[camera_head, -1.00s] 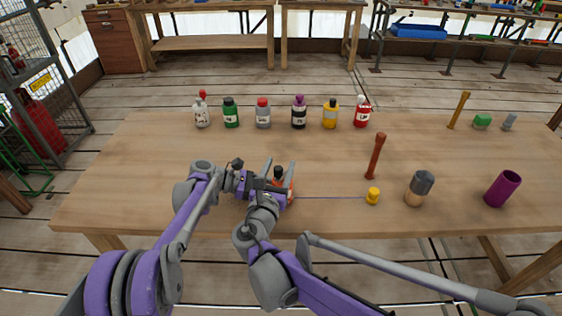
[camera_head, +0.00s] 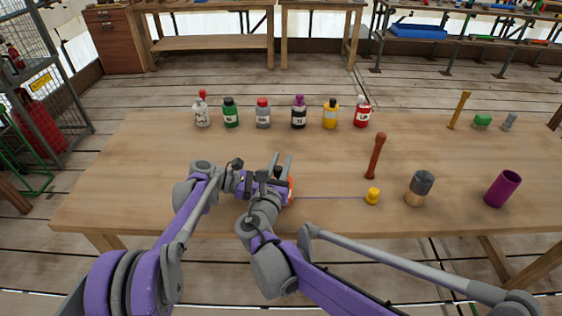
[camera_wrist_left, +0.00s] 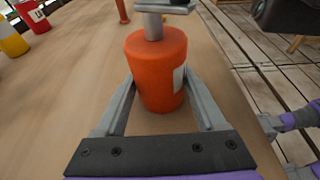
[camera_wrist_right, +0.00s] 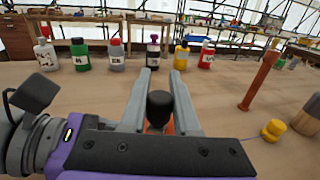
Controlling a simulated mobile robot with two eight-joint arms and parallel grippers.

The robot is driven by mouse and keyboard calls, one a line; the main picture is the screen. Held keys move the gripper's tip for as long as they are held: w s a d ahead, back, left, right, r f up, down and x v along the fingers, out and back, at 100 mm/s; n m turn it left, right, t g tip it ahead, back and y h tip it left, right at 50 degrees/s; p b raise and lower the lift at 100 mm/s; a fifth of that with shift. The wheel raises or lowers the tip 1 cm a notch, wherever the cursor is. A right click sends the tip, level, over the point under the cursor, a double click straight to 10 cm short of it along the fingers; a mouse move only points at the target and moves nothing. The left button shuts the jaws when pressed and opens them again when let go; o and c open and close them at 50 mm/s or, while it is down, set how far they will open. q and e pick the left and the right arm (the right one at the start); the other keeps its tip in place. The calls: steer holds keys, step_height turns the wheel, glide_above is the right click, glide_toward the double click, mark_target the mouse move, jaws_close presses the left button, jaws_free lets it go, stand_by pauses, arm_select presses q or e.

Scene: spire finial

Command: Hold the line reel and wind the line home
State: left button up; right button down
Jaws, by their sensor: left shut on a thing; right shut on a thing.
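The orange line reel (camera_wrist_left: 158,72) stands upright at the table's front, with a grey crank part on top. My left gripper (camera_wrist_left: 160,88) is shut around its body, one finger on each side. My right gripper (camera_wrist_right: 163,78) is shut on the crank's black knob (camera_wrist_right: 159,106), above the orange body. In the head view my right gripper (camera_head: 281,164) hides most of the reel; a bit of orange (camera_head: 291,187) shows. A thin purple line (camera_head: 330,197) runs straight from the reel to a small yellow end piece (camera_head: 373,196) lying on the table.
Several bottles (camera_head: 298,114) line the back. The bare table (camera_head: 130,180) at left is clear.

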steer(key=shift+h, duration=0.3)
steer(key=m+g+h, duration=0.1)
steer(key=m+h, duration=0.1)
steer(key=h, duration=0.1)
steer(key=shift+w+m+g+h, duration=0.15)
steer(key=shift+m+g+h, duration=0.15)
steer(key=shift+m, duration=0.1)
steer(key=shift+d+m+g+h, duration=0.2)
steer(key=shift+m+g+h, duration=0.7)
steer(key=shift+h, duration=0.4)
steer(key=c, duration=0.6)
jaws_free()
steer(key=shift+c, duration=0.2)
steer(key=shift+r, duration=0.15)
step_height(320, 180, up, 10)
